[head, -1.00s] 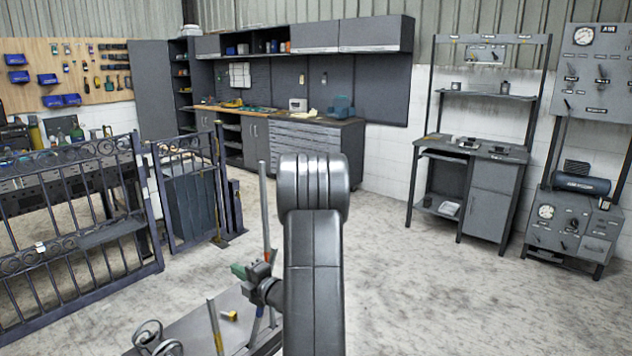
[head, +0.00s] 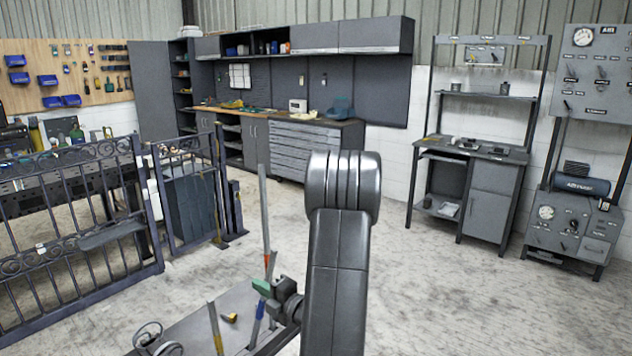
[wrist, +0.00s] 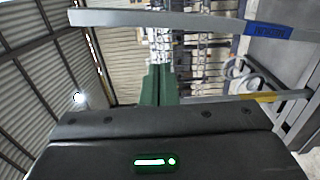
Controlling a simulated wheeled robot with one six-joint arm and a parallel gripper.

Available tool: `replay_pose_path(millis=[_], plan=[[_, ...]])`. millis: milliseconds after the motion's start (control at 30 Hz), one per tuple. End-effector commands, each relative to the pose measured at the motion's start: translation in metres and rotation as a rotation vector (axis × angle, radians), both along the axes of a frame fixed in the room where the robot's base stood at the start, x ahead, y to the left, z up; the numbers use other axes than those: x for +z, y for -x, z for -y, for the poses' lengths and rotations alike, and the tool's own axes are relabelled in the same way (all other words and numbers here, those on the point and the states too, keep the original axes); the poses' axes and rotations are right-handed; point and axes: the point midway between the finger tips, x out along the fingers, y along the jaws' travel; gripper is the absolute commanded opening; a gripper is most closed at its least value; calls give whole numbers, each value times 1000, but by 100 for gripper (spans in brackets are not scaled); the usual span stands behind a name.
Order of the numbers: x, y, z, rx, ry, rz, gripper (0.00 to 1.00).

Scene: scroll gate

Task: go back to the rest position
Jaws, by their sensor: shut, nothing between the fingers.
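My gripper (head: 262,288) has green fingers and sits low in the middle of the head view, left of my arm and above the work table (head: 190,325). In the wrist view my gripper's green fingers (wrist: 158,85) are together with nothing between them. A grey upright bar with an orange-red band (head: 264,205) stands behind the gripper in the head view. In the wrist view a grey bar with a blue band (wrist: 190,20) crosses the top, and a bar with a yellow band (wrist: 262,98) lies beyond the fingers. My arm hides part of the table.
Metal scrolls (head: 155,342), a bar with a yellow band (head: 215,330) and a small yellow piece (head: 230,318) are at the table. A dark scroll gate (head: 80,235) stands at the left. Open floor (head: 440,290) lies to the right, before a grey workbench (head: 475,185).

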Motion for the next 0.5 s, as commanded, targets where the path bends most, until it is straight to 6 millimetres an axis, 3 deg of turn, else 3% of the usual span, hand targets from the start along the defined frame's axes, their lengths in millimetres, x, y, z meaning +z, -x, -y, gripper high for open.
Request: replay_pose_path(millis=[433,500], plan=[[0,-54,-72,7,0,5,0],[-1,-43,-54,-2,0,2,0]])
